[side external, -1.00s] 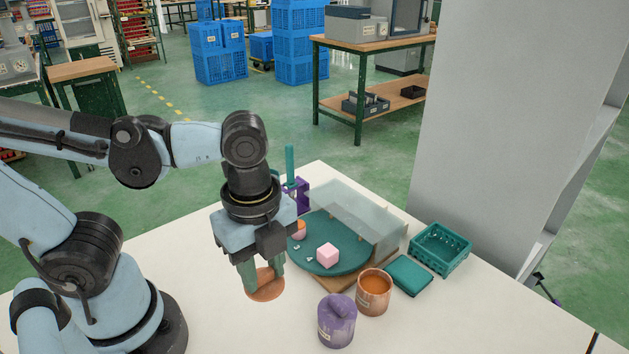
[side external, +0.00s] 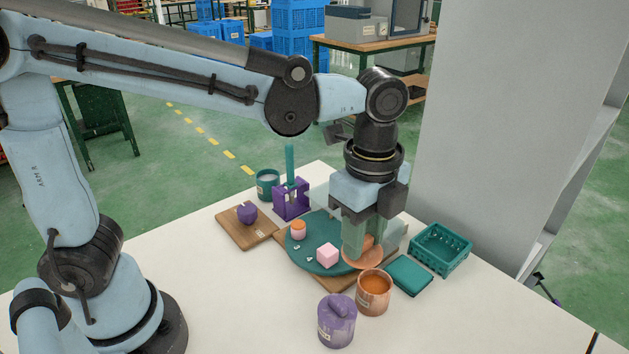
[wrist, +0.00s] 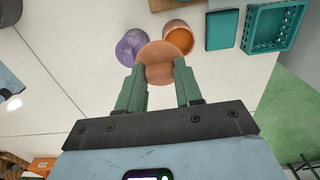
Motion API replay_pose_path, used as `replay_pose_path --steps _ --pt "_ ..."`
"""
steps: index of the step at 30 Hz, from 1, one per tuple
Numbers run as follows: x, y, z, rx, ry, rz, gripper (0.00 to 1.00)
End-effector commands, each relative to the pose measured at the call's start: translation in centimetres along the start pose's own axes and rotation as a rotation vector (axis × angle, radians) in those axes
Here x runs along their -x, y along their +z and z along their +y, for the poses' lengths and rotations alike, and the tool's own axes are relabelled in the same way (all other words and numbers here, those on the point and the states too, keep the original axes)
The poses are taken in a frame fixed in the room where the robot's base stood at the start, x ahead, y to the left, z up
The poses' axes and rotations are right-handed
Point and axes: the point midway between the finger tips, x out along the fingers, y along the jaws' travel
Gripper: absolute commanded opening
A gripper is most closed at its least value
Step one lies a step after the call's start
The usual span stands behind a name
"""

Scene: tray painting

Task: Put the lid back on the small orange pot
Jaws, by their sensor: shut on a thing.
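The orange lid (side external: 366,259) is in my gripper (side external: 362,243), which is shut on it and holds it tilted in the side external view. The lid also shows between the fingertips in the wrist view (wrist: 163,65). The small orange pot (side external: 374,293) stands open on the white table, with orange paint inside. The lid is above and just behind the pot in the side view, apart from it. In the wrist view the pot (wrist: 180,38) lies just beyond the lid, partly hidden by it.
A lidded purple pot (side external: 337,322) stands close beside the orange pot. A teal box (side external: 408,276) and a teal basket (side external: 441,252) are to the right. Behind are a round teal tray (side external: 317,266) with a pink cube (side external: 327,255), and a purple holder (side external: 291,202). The front table is clear.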

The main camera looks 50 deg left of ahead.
Motion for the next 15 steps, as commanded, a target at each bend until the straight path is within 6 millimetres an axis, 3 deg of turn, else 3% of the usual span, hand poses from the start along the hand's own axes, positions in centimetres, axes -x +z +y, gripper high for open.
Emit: replay_pose_path --steps 6,15 --pt "-0.5 -0.8 -2.8 0.0 0.0 0.0 0.06" --pt "-1.6 -0.9 -3.3 0.0 0.0 0.0 0.06"
